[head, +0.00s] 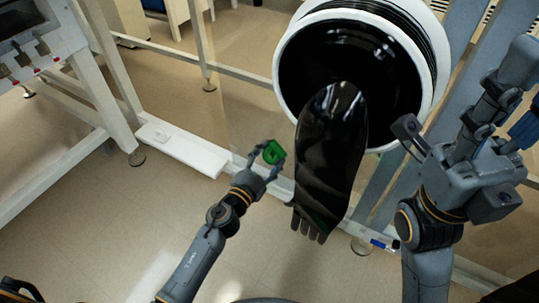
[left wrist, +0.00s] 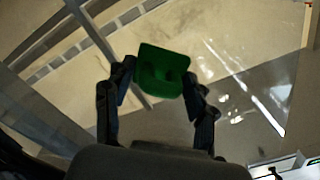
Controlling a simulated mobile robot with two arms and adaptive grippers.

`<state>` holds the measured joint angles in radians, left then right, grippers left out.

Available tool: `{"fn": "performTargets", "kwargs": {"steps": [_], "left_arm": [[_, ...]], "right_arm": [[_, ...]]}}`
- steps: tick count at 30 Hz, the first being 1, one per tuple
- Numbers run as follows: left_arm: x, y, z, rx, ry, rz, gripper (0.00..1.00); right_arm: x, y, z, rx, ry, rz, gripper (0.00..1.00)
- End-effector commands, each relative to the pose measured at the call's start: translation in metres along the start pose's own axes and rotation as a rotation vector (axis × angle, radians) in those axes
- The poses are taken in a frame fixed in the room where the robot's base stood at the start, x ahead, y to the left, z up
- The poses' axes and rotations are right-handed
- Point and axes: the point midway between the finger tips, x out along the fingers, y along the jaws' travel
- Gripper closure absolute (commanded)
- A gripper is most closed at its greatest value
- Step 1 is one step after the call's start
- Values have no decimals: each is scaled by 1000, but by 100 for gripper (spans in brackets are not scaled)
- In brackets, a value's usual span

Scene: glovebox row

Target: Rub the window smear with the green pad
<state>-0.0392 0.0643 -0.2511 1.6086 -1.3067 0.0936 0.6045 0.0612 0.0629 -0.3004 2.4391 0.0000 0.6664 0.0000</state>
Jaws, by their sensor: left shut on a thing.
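The green pad (head: 273,152) is in my left gripper (head: 265,161), left of the black glove in the head view. In the left wrist view the green pad (left wrist: 163,72) sits between the two fingertips of my left gripper (left wrist: 160,85), which are shut on its sides. A clear window pane (left wrist: 245,90) seems to lie beyond the pad. Pale streaks and spots (left wrist: 222,98) show to the pad's right; I cannot tell smear from reflections. No smear stands out in the head view. My right gripper (head: 460,165) is at the right; its finger opening is unclear.
A black glove (head: 330,160) hangs from a round white-rimmed port (head: 284,92), close right of my left gripper. A white ledge (head: 183,150) with a small white item lies to the left. Pale frame posts (head: 112,70) stand at the left. A blue-capped marker (head: 380,244) lies low right.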

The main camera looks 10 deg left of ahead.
Motion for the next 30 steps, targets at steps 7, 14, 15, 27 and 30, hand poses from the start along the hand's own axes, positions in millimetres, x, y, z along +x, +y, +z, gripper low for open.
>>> {"fn": "performTargets", "kwargs": {"steps": [7, 14, 15, 27, 30], "left_arm": [[-25, 0, 0, 0, -1, 2, 69], [-47, 0, 1, 0, -2, 0, 69], [-50, 0, 1, 0, -1, 0, 69], [-58, -1, 0, 1, 0, 0, 69], [-59, 0, 0, 1, 0, 0, 69]], "right_arm": [[0, 0, 0, 0, -5, 2, 60], [-2, 1, 1, 1, -13, 6, 60], [-2, 1, 1, 1, -13, 6, 60], [-2, 1, 1, 1, -12, 6, 60], [-2, 1, 1, 1, -11, 5, 60]]}}
